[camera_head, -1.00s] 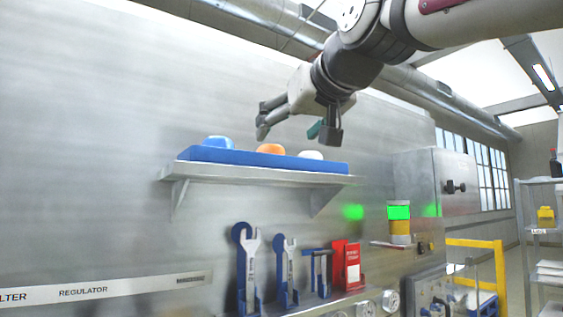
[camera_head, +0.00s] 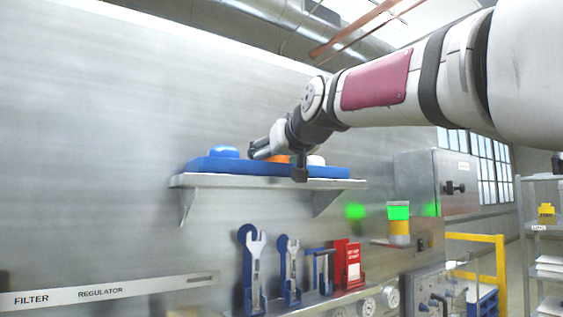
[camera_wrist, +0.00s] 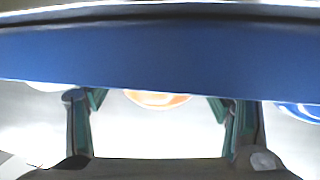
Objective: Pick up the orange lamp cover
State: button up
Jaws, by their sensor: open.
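The orange lamp cover (camera_head: 281,159) sits in the blue holder (camera_head: 225,167) on the wall shelf, between a blue cover (camera_head: 224,152) and a white cover (camera_head: 316,160). My gripper (camera_head: 277,163) is at the holder, in front of the orange cover and hiding part of it. In the wrist view my gripper (camera_wrist: 160,108) is open. The orange cover (camera_wrist: 157,98) shows between the two fingers, partly cut off by the holder's broad blue face (camera_wrist: 160,55). No contact between fingers and cover shows.
The metal shelf (camera_head: 265,183) stands out from the wall under the holder. The blue cover (camera_wrist: 302,112) and white cover (camera_wrist: 45,87) flank the fingers in the wrist view. Wrenches (camera_head: 255,270) hang below, and a grey cabinet (camera_head: 435,185) stands to the right.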

jog(key=c, duration=1.2)
jog(key=shift+c, duration=0.4)
jog(key=shift+r, duration=0.1)
